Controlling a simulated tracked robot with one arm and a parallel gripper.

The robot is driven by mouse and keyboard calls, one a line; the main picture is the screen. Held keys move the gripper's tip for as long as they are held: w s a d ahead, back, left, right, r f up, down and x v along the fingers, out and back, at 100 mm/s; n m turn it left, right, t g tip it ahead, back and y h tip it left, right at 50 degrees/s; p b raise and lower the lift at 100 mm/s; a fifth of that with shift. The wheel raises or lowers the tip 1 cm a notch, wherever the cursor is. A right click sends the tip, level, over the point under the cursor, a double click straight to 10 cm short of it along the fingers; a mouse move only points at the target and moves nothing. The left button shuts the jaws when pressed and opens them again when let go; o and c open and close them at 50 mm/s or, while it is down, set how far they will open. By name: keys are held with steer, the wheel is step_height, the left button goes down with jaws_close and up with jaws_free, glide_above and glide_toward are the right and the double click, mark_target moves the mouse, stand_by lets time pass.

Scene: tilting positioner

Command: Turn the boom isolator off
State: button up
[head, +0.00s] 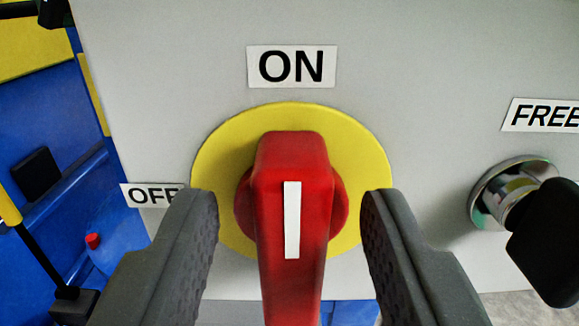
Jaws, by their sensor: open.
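The boom isolator is a red rotary handle (292,215) on a round yellow plate (215,165), fixed to a grey panel. The handle stands upright in the picture, and its white stripe lines up with the ON label (291,67) above it. The OFF label (146,195) is to the left of the yellow plate, partly covered by my left finger. My gripper (290,215) is open, with one dark finger on each side of the handle. Gaps show between each finger and the red handle. The handle's lower end runs out of the picture.
To the right, a metal key switch (500,195) with a black knob (547,245) sticks out of the panel below a FREE label (545,116), cut off by the picture edge. Blue and yellow machine parts (60,140) lie left of the panel. The grey panel (420,60) is bare at upper right.

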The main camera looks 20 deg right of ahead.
steer(key=shift+w+d, duration=0.15)
steer(key=shift+w, duration=0.25)
jaws_close()
